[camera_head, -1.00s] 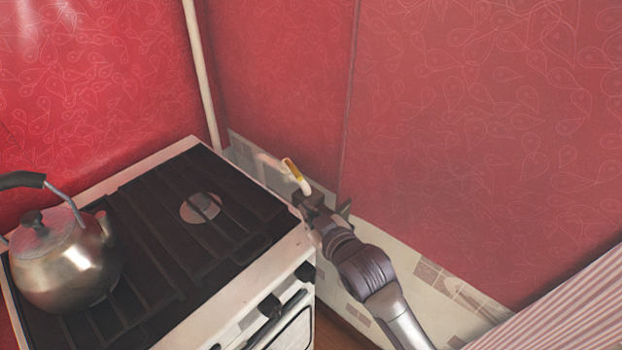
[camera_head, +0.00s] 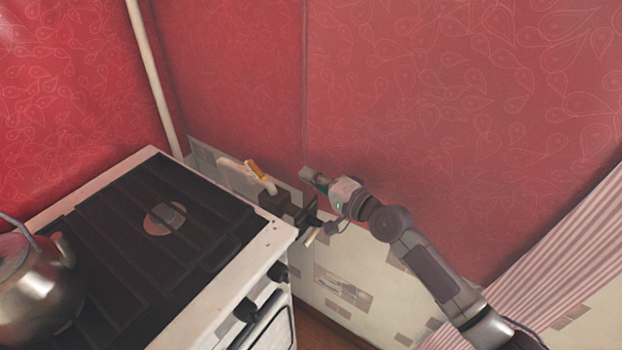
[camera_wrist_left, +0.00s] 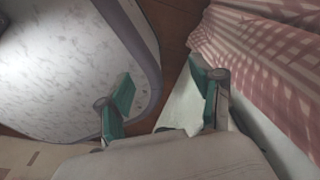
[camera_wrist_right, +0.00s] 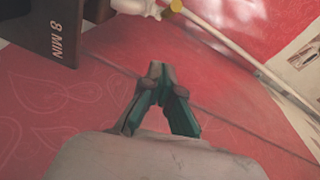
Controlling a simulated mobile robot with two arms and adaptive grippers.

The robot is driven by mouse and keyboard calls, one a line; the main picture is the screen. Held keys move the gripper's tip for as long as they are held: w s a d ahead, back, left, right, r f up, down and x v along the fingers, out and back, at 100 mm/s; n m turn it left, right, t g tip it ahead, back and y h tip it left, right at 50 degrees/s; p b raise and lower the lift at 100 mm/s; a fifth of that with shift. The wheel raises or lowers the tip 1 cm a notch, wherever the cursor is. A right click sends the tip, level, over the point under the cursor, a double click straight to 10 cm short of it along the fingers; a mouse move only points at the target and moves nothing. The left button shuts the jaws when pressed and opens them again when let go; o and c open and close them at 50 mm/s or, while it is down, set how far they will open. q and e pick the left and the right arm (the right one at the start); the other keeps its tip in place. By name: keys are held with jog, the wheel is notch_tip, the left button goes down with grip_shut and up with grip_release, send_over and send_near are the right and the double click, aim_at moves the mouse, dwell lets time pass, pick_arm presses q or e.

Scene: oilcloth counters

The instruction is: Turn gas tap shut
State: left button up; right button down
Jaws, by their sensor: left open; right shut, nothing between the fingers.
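The gas tap's yellow handle (camera_head: 256,170) sits on a white pipe by the wall behind the stove's right corner. It slants up to the left. My right gripper (camera_head: 309,176) is shut and empty, to the right of the tap and apart from it. In the right wrist view its fingers (camera_wrist_right: 157,72) meet at the tips, and a yellow piece (camera_wrist_right: 176,5), apparently the tap handle, shows at the top edge. My left gripper (camera_wrist_left: 162,88) is open and empty in its wrist view, over the floor area; it is outside the head view.
A brown block (camera_wrist_right: 55,28) marked "8 MIN" is close to the right gripper; it appears beside the tap in the head view (camera_head: 275,203). The stove (camera_head: 205,215) bears a metal kettle (camera_head: 40,285).

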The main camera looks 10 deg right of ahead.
aim_at(256, 170)
jog(key=w+a, duration=0.1)
jog(key=a, duration=0.1)
jog(key=w+a+p, duration=0.1)
jog(key=a, duration=0.1)
jog(key=w+a, duration=0.2)
jog(key=shift+a+f+p, duration=0.3)
jog(key=shift+f+p, duration=0.05)
jog(key=shift+f, duration=0.05)
jog(key=shift+s+a+f, duration=0.1)
jog(key=shift+s+a, duration=0.1)
jog(key=shift+a, duration=0.15)
jog(key=shift+f, duration=0.1)
